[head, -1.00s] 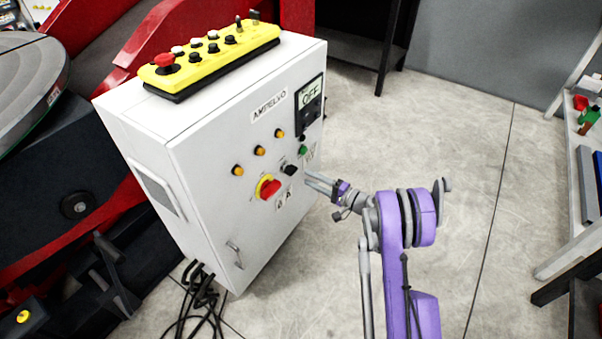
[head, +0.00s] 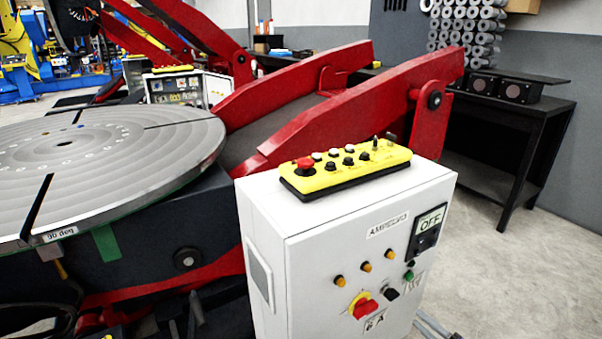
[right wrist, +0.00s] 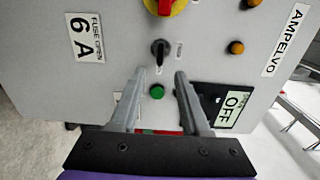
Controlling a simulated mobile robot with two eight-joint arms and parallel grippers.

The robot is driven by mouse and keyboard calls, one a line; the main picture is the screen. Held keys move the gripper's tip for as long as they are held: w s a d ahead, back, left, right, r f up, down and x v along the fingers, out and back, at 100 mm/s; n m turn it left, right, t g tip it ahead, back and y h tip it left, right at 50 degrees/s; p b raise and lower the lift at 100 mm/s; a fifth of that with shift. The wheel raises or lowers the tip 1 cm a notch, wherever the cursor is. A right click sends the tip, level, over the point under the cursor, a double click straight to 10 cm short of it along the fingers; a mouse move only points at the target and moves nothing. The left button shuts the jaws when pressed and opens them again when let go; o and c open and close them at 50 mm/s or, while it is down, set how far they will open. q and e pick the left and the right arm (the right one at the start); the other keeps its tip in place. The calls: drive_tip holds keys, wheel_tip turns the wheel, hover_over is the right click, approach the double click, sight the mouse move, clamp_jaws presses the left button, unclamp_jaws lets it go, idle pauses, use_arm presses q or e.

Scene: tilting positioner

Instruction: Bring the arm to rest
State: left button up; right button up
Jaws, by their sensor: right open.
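The white control cabinet (head: 345,250) with the AMPELVO label stands at the lower right of the head view. Its display (head: 430,222) reads OFF. My right gripper (head: 424,318) shows only as grey fingers at the bottom edge, beside the cabinet's front; the rest of that arm is out of frame. In the right wrist view the right gripper (right wrist: 158,75) is open and empty, its fingers pointing at the panel. A green button (right wrist: 157,91) shows between the fingers and a black knob (right wrist: 159,48) just beyond the tips. I cannot tell whether the fingers touch the panel. My left gripper is not in view.
A yellow pendant (head: 345,170) with a red button lies on the cabinet. The positioner's round table (head: 100,170) is at left, its red arms (head: 350,115) behind. A black bench (head: 510,140) stands at the back right. The floor (head: 540,270) at right is clear.

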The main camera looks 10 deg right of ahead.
drive_tip(key=s+a+r+n+g, duration=0.2)
drive_tip(key=a+g, duration=0.1)
drive_tip(key=a, duration=0.4)
drive_tip(key=s+a+r+n+g, duration=0.1)
drive_tip(key=s+a+n+g, duration=0.15)
drive_tip(key=a, duration=0.45)
drive_tip(key=s+a+r+n+g, duration=0.2)
drive_tip(key=a+g, duration=0.1)
drive_tip(key=a, duration=0.5)
drive_tip(key=s+a+n+g+h, duration=0.2)
drive_tip(key=s+n+h, duration=0.1)
drive_tip(key=s, duration=0.8)
drive_tip(key=s+a+n+g+h, duration=0.2)
drive_tip(key=s+n+h, duration=0.2)
drive_tip(key=s, duration=0.7)
use_arm(q)
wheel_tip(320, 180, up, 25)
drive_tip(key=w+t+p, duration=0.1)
drive_tip(key=p, duration=2)
drive_tip(key=shift+p, duration=0.35)
use_arm(e)
wheel_tip(320, 180, up, 26)
drive_tip(key=t, duration=0.1)
drive_tip(key=shift+w+d+f, duration=0.15)
drive_tip(key=shift+w+d, duration=0.15)
drive_tip(key=shift+w, duration=0.1)
drive_tip(key=shift+s+t, duration=0.1)
drive_tip(key=shift+t, duration=0.15)
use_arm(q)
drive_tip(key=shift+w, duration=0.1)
